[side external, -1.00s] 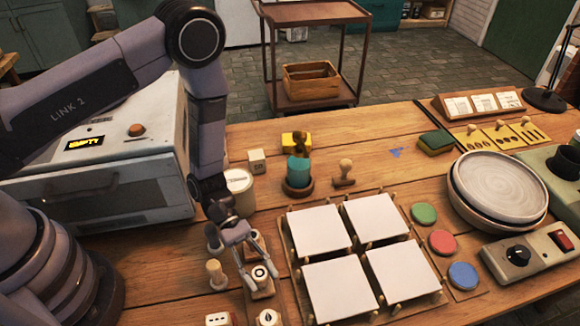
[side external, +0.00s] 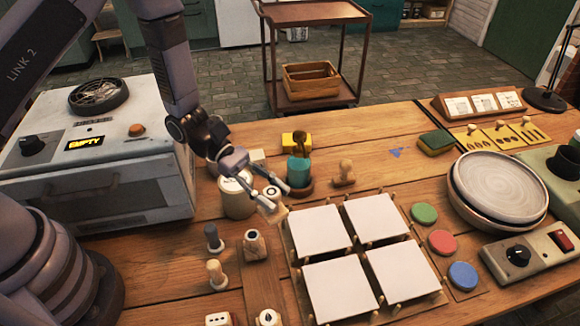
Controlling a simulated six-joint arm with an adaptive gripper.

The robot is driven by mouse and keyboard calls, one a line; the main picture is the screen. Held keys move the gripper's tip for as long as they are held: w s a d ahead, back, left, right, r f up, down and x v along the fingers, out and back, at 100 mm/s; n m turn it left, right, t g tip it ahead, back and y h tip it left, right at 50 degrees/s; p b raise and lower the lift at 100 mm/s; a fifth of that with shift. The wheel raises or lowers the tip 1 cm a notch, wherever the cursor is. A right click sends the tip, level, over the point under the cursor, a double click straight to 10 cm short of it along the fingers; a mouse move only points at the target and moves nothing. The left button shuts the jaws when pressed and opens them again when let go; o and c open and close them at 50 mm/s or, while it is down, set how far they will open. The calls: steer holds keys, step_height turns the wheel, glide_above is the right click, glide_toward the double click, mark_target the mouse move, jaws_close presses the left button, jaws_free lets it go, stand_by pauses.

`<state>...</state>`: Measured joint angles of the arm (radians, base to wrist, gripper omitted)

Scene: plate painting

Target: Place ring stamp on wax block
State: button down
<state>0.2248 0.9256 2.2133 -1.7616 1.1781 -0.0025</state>
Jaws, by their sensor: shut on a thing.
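The ring stamp (side external: 272,205) has a pale top with a dark ring mark and a light wooden body. My gripper (side external: 276,198) is shut on it and holds it in front of the turquoise piece, near the back left corner of the white tiles. The fingers hide part of the stamp.
A turquoise piece in a brown round holder (side external: 300,190) stands between my gripper and the yellow block. A pale tub (side external: 238,202) is close by on the left. Several stamps, one at the rack (side external: 255,245), stand in front. White tiles (side external: 320,231) fill the middle.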

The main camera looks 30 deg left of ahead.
steer(key=w+a+r+n+t+y, duration=0.2)
steer(key=w+a+n+t, duration=0.3)
steer(key=w+a, duration=0.3)
steer(key=w+a+r+n+t+y, duration=0.25)
steer(key=w+a+n+t, duration=0.2)
steer(key=w+a, duration=0.3)
steer(key=shift+t+h, duration=0.25)
steer(key=w+d+f, duration=0.1)
steer(key=w+f, duration=0.2)
steer(key=w, duration=0.1)
steer(key=w+f, duration=0.3)
steer(key=w, duration=0.2)
steer(key=w+d+f, duration=0.1)
steer(key=w+f, duration=0.2)
steer(key=w, duration=0.2)
steer(key=shift+d+f, duration=0.1)
steer(key=shift+d, duration=0.25)
steer(key=shift+w+f, duration=0.15)
steer(key=shift+f, duration=0.75)
steer(key=shift+w+f, duration=0.1)
steer(key=shift+f, duration=0.75)
steer(key=shift+f, duration=0.1)
steer(key=c, duration=0.8)
jaws_free()
